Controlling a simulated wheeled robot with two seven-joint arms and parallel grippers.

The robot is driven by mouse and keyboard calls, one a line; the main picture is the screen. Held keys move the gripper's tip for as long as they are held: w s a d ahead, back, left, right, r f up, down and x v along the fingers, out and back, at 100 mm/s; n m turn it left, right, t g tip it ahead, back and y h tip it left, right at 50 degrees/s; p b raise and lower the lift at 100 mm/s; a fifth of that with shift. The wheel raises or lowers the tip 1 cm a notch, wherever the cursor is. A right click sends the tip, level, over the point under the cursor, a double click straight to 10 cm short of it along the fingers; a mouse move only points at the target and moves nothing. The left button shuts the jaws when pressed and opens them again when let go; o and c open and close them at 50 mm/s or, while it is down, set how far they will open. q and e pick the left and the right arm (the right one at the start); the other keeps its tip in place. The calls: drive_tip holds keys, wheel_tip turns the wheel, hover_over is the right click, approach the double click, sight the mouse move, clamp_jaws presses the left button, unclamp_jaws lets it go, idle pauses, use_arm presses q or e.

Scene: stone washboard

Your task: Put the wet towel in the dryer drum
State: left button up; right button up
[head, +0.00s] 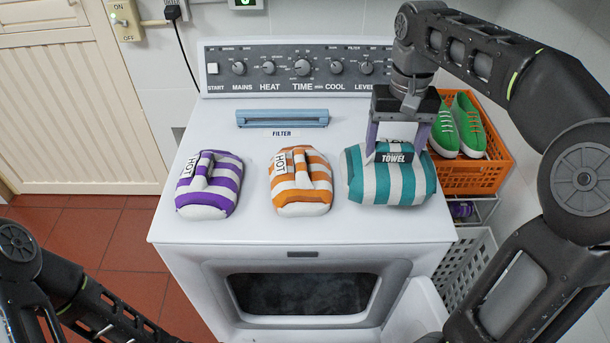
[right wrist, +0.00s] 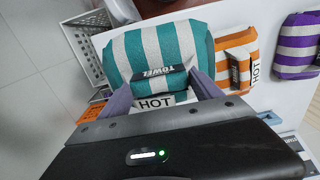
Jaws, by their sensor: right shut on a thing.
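Three striped towel bundles lie in a row on top of the white dryer (head: 330,228): purple (head: 222,172), orange (head: 318,172) and teal (head: 408,190). The teal one bears a TOWEL label; the purple and orange ones read HOT. My right gripper (head: 396,150) is shut on the raised strap of the teal towel, from above. In the right wrist view the teal towel (right wrist: 160,48) shows between the fingers, still at the top's level as far as I can tell. The dark drum opening (head: 305,293) is in the dryer's front. My left gripper is out of view.
An orange crate (head: 480,178) with green shoes (head: 466,122) stands right of the dryer. A blue filter handle (head: 282,118) and a knob panel (head: 300,70) lie behind the towels. A white panel (head: 418,312), seemingly the open door, stands right of the opening.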

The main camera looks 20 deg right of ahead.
sight(392, 160)
drive_tip(key=shift+s+r, duration=0.1)
drive_tip(key=shift+s, duration=0.05)
drive_tip(key=shift+d, duration=0.1)
drive_tip(key=shift+s, duration=0.1)
idle(0.5)
wheel_tip(392, 160, down, 6)
drive_tip(key=b, duration=0.5)
drive_tip(key=shift+r+b, duration=0.15)
drive_tip(key=shift+b, duration=0.15)
drive_tip(key=shift+f+p, duration=0.3)
drive_tip(key=shift+f, duration=1.85)
